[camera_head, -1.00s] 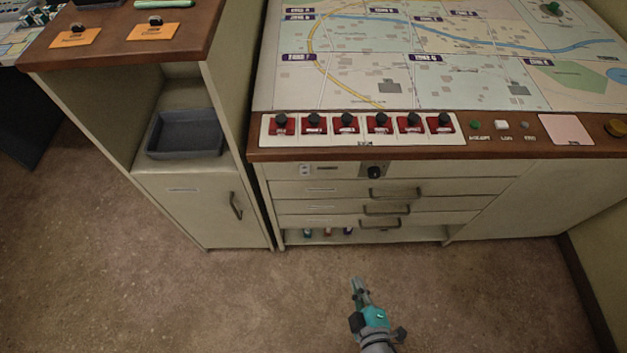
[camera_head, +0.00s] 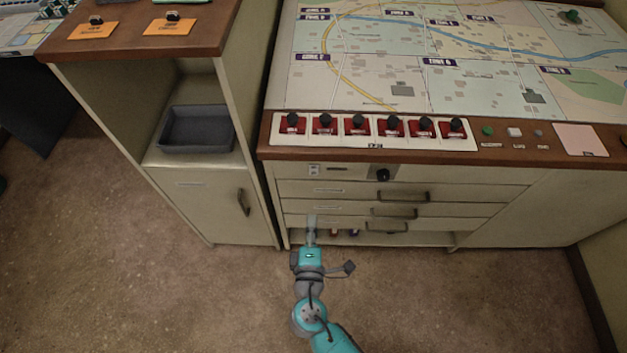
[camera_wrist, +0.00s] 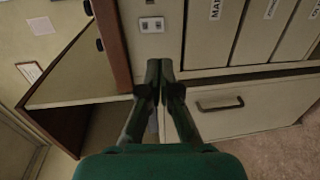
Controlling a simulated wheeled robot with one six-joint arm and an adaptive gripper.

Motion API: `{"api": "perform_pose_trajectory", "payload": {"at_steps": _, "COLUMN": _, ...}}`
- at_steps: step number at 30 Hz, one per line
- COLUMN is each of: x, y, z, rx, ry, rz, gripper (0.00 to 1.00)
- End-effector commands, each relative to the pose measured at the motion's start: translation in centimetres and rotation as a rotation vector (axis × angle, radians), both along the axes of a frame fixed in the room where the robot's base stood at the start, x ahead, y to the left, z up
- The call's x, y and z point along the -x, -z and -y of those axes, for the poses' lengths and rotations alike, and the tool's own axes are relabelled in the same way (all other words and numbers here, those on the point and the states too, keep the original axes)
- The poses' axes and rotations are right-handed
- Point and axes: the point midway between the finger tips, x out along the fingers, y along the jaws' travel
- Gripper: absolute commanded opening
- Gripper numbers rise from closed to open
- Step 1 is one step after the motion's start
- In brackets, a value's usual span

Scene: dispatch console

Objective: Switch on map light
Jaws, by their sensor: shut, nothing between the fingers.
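A small pale switch plate (camera_head: 313,169) with two small dark marks sits on the console front, below the brown edge at its left end. It shows larger in the wrist view (camera_wrist: 152,24), above the fingertips in the picture. A dark label lies beside it. A black knob (camera_head: 383,175) is farther right on the same strip. I cannot read which control is the map light. My gripper (camera_head: 311,222) is shut and empty, low in front of the left end of the drawers. Its fingertips also show together in the wrist view (camera_wrist: 160,66), apart from the plate.
Drawers with a handle (camera_head: 404,196) fill the console front. Red switches with black knobs (camera_head: 358,125) line the top edge below the map (camera_head: 440,50). A left cabinet holds a grey tray (camera_head: 197,130) above a door with a handle (camera_head: 243,203). The floor in front is clear.

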Motion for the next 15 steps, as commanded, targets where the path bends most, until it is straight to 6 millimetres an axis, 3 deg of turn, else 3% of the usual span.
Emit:
{"api": "perform_pose_trajectory", "payload": {"at_steps": 8, "x": -0.2, "y": 0.1, "z": 0.1, "rx": -0.001, "ry": 0.000, "rz": -0.001, "gripper": 0.00}}
{"api": "perform_pose_trajectory", "payload": {"at_steps": 15, "x": -2.9, "y": 0.3, "z": 0.2, "rx": -0.002, "ry": 0.004, "rz": -0.001, "gripper": 0.00}}
